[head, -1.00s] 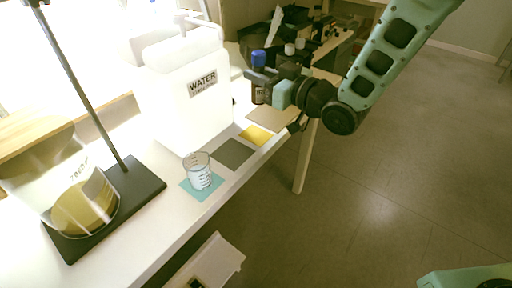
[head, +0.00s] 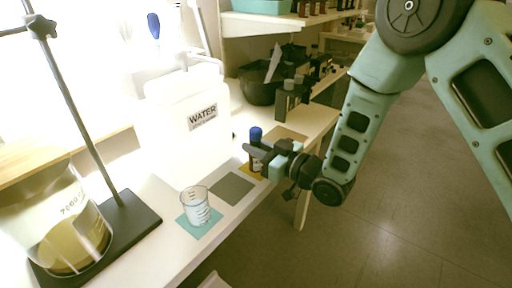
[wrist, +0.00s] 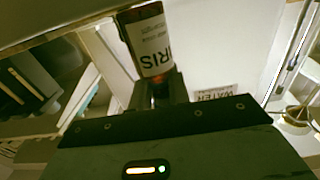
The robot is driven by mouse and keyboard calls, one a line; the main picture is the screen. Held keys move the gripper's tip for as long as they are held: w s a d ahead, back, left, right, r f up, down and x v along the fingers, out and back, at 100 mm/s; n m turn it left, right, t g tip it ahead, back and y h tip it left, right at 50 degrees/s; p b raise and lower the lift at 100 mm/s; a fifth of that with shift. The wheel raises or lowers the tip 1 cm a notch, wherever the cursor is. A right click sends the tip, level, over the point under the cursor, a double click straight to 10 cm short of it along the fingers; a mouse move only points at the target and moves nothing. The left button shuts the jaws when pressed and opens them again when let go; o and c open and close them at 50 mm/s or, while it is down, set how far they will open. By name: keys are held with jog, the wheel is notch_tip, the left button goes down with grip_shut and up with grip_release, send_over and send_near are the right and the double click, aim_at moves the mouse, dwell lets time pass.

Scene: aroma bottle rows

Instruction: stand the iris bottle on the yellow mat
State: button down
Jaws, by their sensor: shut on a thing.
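The iris bottle (head: 256,152) is dark brown with a blue cap and a pale label. In the wrist view the iris bottle (wrist: 150,42) shows large letters reading IRIS, upside down in the picture. My gripper (head: 259,149) is shut on it, and the bottle looks about upright. The yellow mat (head: 246,172) lies at the bottle's lower end, partly hidden by the bottle and gripper. I cannot tell whether the bottle's base touches the mat.
A grey mat (head: 233,188) and a teal mat (head: 187,224) with a glass beaker (head: 196,207) lie nearer on the bench. A white WATER container (head: 185,120) stands left of the bottle.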

jog(key=shift+f, duration=0.1)
jog(key=c, duration=1.7)
grip_release()
jog(key=shift+f, duration=0.1)
jog(key=shift+c, duration=0.2)
jog(key=o, duration=0.4)
